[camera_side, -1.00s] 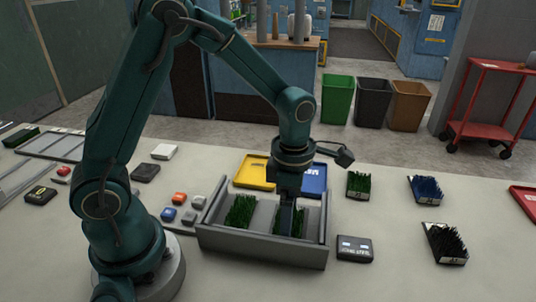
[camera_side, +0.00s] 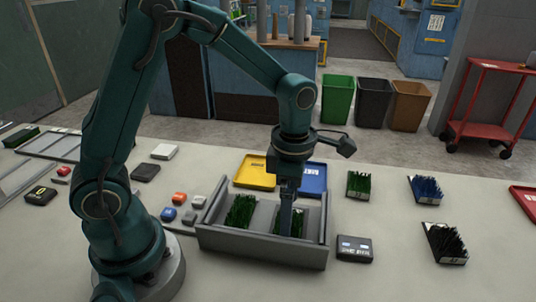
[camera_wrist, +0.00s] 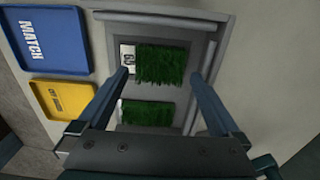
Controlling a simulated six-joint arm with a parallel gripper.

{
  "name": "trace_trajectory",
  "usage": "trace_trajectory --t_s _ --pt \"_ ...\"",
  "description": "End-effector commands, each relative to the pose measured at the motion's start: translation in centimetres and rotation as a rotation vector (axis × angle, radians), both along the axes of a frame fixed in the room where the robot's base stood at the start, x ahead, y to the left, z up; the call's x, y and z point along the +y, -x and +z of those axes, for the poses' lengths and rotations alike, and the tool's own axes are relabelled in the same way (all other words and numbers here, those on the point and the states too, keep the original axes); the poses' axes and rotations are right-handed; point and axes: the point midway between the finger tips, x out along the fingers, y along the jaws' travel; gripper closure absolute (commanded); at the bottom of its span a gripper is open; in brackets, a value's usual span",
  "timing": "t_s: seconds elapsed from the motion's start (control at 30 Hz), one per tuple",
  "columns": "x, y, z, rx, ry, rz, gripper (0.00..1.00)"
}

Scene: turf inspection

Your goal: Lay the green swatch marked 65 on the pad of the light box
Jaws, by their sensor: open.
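The grey open-topped box (camera_side: 262,255), apparently the light box, stands mid-bench; its wall also shows in the wrist view (camera_wrist: 165,17). Two green swatches lie inside. The right one (camera_side: 299,222) is under my gripper (camera_side: 288,228) and partly hidden by it. In the wrist view this swatch (camera_wrist: 160,60) has a white label starting with 6; the second digit is unclear. My gripper (camera_wrist: 160,74) is open, with one finger towards each end of that swatch. I cannot tell whether they touch. The other green swatch (camera_side: 240,211) lies apart from it; it also shows nearer my gripper base (camera_wrist: 147,113).
A yellow tray (camera_side: 254,173) and a blue tray (camera_side: 315,179) lie behind the box. A dark unit (camera_side: 354,249) stands close at its right. Green (camera_side: 358,184), blue (camera_side: 426,188) and dark (camera_side: 445,242) swatches lie further right.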

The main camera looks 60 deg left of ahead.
Motion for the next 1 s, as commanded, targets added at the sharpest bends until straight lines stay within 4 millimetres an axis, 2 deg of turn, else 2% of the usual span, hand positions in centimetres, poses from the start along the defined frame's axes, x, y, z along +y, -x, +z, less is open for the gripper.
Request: trace_trajectory --t_s 0.1,0.3,0.5,0.67,0.77,1.0 --pt "0.0 -0.2 2.8 -0.011 0.001 0.0 0.0" --pt "0.0 -0.1 6.7 -0.007 0.0 0.0 0.0" --pt "0.0 -0.1 9.0 -0.003 0.0 0.0 0.0" --pt "0.1 0.3 9.8 -0.015 0.001 -0.058 0.0" --pt "0.3 1.1 10.5 -0.049 -0.002 -0.211 0.0" --pt "0.9 4.3 12.1 -0.177 -0.072 -0.847 0.0"
